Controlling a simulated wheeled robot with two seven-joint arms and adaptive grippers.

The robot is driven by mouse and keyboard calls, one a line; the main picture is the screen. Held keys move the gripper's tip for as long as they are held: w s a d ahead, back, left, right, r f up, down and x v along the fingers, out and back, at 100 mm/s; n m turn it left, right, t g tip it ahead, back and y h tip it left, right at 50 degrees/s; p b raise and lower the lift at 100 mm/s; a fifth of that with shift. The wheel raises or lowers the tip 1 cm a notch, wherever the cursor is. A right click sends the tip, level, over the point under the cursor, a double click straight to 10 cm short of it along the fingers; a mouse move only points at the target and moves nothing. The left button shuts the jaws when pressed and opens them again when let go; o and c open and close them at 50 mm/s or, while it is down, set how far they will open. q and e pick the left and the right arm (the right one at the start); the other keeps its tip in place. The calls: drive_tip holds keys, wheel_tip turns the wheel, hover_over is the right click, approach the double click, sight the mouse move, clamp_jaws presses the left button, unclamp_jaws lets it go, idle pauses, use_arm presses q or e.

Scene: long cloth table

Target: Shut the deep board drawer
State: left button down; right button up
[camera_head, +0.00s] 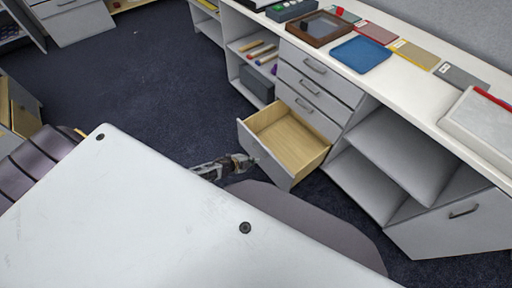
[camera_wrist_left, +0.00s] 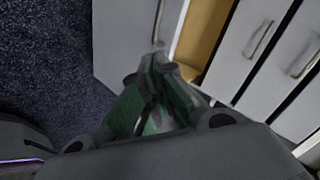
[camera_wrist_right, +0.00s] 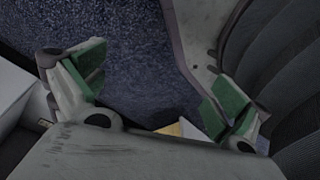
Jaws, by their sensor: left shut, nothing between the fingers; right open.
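The deep drawer (camera_head: 286,138) is the lowest in a grey drawer stack in the head view. It stands pulled out, showing an empty light-wood inside. My left gripper (camera_head: 246,162) is at the outer face of its front panel, close to the handle. In the left wrist view the fingers of the left gripper (camera_wrist_left: 158,62) are together with nothing between them, by the grey drawer front (camera_wrist_left: 120,45); I cannot tell whether they touch it. My right gripper (camera_wrist_right: 155,85) is open and empty in the right wrist view, above dark blue carpet. It does not show in the head view.
Shut drawers (camera_head: 316,68) sit above the open one. Open shelves (camera_head: 385,165) lie to its right. Dark carpet (camera_head: 150,75) is clear to the left.

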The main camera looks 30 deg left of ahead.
use_arm(q)
drive_tip(key=w+d+r+m+g+h+b, duration=0.4)
drive_tip(key=w+r+m+b, duration=0.4)
drive_tip(key=m, duration=0.6)
use_arm(e)
drive_tip(key=w+a+r+t+b, duration=0.1)
drive_tip(key=w+a+r, duration=0.35)
drive_tip(key=w, duration=0.35)
use_arm(q)
drive_tip(key=s+a+f+m+g+y+b, duration=0.1)
drive_tip(key=s+a+f+m+y+b, duration=0.1)
drive_tip(key=a+m+b, duration=0.3)
drive_tip(key=s+a+f+m+y+b, duration=0.2)
drive_tip(key=s+a+m+y+b, duration=0.1)
drive_tip(key=a+m+y+b, duration=0.1)
drive_tip(key=shift+a+m+g+b, duration=0.45)
drive_tip(key=shift+m+b, duration=0.15)
drive_tip(key=shift+b, duration=0.5)
use_arm(e)
wheel_tip(320, 180, up, 12)
drive_tip(key=w+a+t+y, duration=0.1)
drive_tip(key=w+a, duration=0.1)
drive_tip(key=shift+f+y, duration=0.15)
drive_tip(key=shift+y, duration=0.25)
use_arm(q)
drive_tip(key=shift+f, duration=0.15)
use_arm(e)
drive_tip(key=shift+a+f, duration=0.1)
